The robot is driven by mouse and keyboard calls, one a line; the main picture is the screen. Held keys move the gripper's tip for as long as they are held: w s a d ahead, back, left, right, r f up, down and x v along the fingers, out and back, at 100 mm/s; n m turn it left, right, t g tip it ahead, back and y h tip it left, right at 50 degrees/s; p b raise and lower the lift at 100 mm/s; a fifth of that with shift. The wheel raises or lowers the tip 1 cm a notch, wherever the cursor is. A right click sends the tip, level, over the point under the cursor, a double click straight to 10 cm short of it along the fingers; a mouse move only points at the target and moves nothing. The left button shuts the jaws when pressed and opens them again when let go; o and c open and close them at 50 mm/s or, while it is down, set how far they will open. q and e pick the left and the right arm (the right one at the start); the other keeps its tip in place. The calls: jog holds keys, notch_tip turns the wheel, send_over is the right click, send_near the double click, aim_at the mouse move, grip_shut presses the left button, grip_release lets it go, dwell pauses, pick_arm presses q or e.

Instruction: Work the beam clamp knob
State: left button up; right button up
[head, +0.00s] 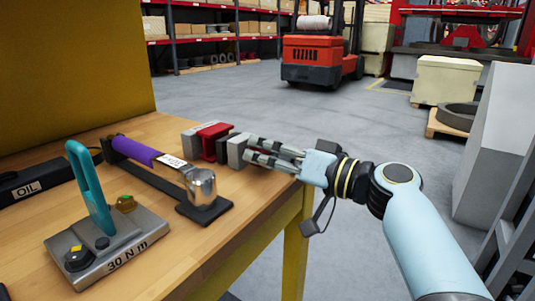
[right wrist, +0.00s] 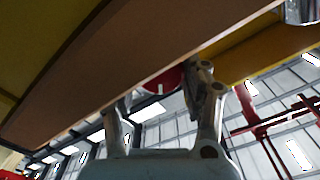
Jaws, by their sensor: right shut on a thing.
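The beam clamp (head: 237,150) is a grey block assembly at the right end of the table, around a red beam piece (head: 213,140). My right gripper (head: 250,149) comes in from the right, its fingers pointing left at the clamp's near end. Its fingers are closed in on a part there, which looks like the clamp knob and is mostly hidden by them. In the right wrist view, a red rounded part (right wrist: 167,82) shows between the fingers of my right gripper (right wrist: 158,95), partly behind the table edge. My left gripper is not in view.
A forklift (head: 318,58) stands behind.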

dwell(0.3)
jog(key=o, duration=1.2)
jog(key=shift+c, duration=0.2)
